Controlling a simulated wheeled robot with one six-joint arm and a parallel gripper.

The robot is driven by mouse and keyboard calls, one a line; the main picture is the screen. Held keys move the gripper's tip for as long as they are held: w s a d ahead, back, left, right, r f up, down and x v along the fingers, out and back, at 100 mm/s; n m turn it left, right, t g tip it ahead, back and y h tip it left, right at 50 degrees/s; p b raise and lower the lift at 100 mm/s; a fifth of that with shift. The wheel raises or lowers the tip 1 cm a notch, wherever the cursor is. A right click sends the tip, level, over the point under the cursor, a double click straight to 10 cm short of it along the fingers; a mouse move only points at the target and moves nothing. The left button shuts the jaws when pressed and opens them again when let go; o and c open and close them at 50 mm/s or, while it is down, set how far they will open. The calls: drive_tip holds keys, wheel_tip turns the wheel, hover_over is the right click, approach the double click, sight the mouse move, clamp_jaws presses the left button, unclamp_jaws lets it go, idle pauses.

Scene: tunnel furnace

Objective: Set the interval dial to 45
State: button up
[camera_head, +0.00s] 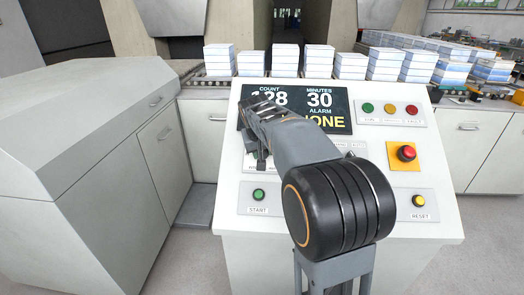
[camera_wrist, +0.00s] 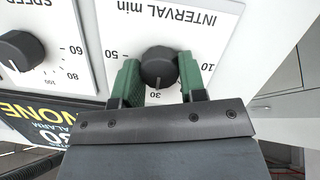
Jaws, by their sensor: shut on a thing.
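The interval dial (camera_wrist: 158,66) is a round black knob on a white plate marked "INTERVAL min", upside down in the wrist view. Its pale pointer mark faces the 30; the 10 and 50 marks also show. My gripper (camera_wrist: 158,72) has its two green fingers on either side of the knob, shut on it. In the head view my gripper (camera_head: 262,158) reaches down to the console's left side, and the dial is hidden there. The display (camera_head: 319,100) reads COUNT 128, MINUTES 30, and an alarm line ending in "ONE", partly covered by my arm.
A speed dial (camera_wrist: 20,52) sits beside the interval plate. The console also carries a green start button (camera_head: 258,195), a yellow reset button (camera_head: 419,200), a red emergency button (camera_head: 407,153) and indicator lamps (camera_head: 390,108). Stacks of boxes (camera_head: 285,58) stand behind. A grey cabinet (camera_head: 90,130) is at left.

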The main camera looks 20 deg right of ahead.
drive_tip(key=m+y+b, duration=0.1)
drive_tip(key=m, duration=0.5)
drive_tip(key=shift+t, duration=0.3)
drive_tip(key=m+t+b, duration=0.1)
drive_tip(key=m, duration=0.5)
drive_tip(key=shift+s+d+y, duration=0.1)
drive_tip(key=shift+y, duration=0.3)
drive_tip(key=shift+m, duration=0.3)
drive_tip(key=o, duration=0.9)
drive_tip(key=p+v, duration=0.1)
drive_tip(key=v, duration=1.2)
drive_tip(key=shift+s+r, duration=0.25)
drive_tip(key=shift+r, duration=0.1)
